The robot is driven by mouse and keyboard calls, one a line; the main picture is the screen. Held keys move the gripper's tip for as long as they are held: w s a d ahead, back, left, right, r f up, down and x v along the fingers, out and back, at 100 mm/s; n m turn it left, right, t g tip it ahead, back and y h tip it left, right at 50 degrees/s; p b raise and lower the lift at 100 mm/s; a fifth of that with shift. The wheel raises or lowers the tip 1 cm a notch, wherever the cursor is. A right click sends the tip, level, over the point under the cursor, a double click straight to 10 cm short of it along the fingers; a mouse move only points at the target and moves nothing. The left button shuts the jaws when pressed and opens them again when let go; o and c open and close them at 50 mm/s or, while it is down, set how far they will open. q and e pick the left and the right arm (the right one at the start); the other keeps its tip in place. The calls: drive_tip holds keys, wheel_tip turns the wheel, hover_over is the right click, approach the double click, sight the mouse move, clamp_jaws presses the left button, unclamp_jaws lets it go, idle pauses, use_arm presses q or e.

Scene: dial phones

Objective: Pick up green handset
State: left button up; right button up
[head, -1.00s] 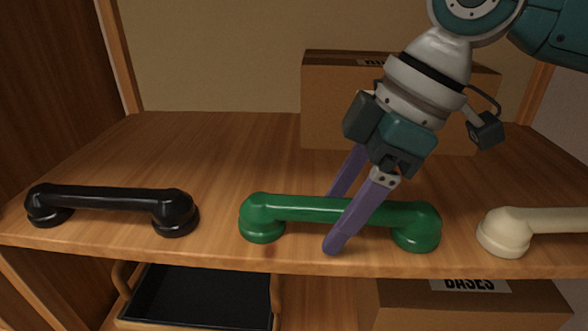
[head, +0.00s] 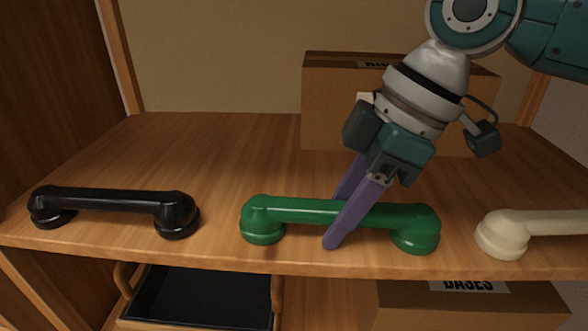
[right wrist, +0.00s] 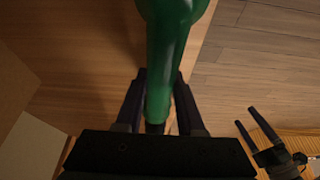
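The green handset (head: 288,210) lies on the wooden shelf near its front edge, between a black and a cream handset. My right gripper (head: 336,222) comes down from the upper right with its purple fingers on either side of the handset's bar. The near finger is in front; the far fingertip is hidden behind the bar. In the right wrist view, the fingers press close against both sides of the green bar (right wrist: 164,70). The handset still rests on the shelf. My left gripper (right wrist: 256,124) shows at the lower right of the right wrist view, fingers apart and empty.
The black handset (head: 105,201) lies to the left and the cream handset (head: 505,234) to the right. A cardboard box (head: 325,100) stands behind the gripper. Below the shelf are a dark tray (head: 200,297) and another box (head: 410,305). The shelf behind the black handset is clear.

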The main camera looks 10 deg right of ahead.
clamp_jaws()
idle(0.4)
